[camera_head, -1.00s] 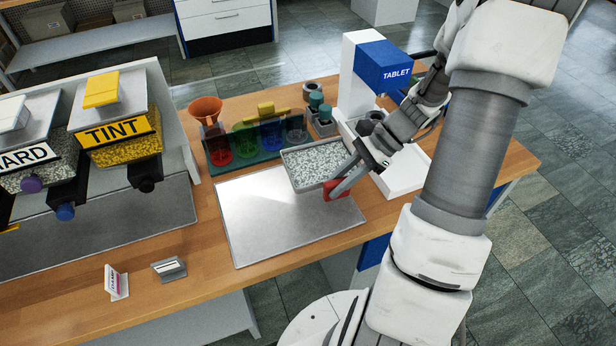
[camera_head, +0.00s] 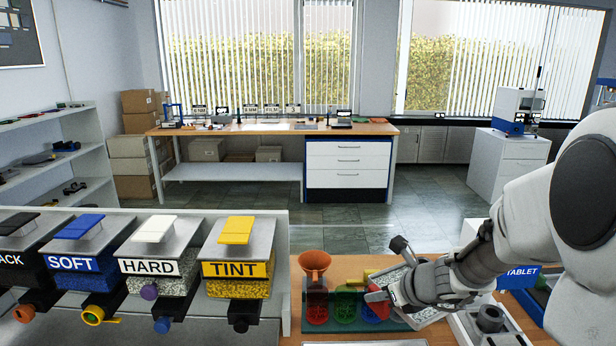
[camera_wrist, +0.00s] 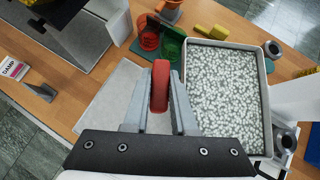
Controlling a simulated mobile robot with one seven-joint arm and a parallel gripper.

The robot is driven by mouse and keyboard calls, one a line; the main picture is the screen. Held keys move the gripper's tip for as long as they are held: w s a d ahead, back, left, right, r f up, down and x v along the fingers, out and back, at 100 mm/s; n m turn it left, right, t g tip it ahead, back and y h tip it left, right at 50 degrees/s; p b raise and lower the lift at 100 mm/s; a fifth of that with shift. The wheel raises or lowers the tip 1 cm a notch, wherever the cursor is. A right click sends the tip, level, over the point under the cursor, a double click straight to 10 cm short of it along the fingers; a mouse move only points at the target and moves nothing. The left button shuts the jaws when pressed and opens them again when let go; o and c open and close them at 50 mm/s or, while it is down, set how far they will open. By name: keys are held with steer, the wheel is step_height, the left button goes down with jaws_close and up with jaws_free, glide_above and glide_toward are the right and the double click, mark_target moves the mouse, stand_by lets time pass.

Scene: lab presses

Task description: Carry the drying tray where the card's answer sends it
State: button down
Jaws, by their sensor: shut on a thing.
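The drying tray is a pale shallow rectangular tray full of white-grey granules. In the wrist view its rim (camera_wrist: 266,105) shows right of my fingers; in the head view the tray (camera_head: 398,281) is partly hidden behind my gripper (camera_head: 376,302). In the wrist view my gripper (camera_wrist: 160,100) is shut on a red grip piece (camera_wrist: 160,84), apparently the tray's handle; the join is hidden. A white card reading "DAMP" (camera_wrist: 12,69) stands at the left in the wrist view, beside a small grey holder (camera_wrist: 41,91).
A rack of coloured cups (camera_head: 345,310) and an orange funnel (camera_head: 314,262) stand near the tray. The blue-and-white TABLET press (camera_head: 521,275) is at right, labelled hoppers (camera_head: 238,262) at left. Across open floor is a long bench (camera_head: 270,128) with small signs; a white cabinet (camera_head: 508,165) stands far right.

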steer(key=shift+a+r+m+t+h, duration=0.35)
steer(key=shift+r+m+h, duration=0.2)
steer(key=shift+m, duration=0.25)
steer(key=shift+a+r, duration=0.1)
steer(key=shift+r, duration=0.2)
step_height(320, 180, up, 11)
steer(key=p, duration=1.1)
steer(key=shift+f, duration=0.15)
steer(key=shift+w+f, duration=0.1)
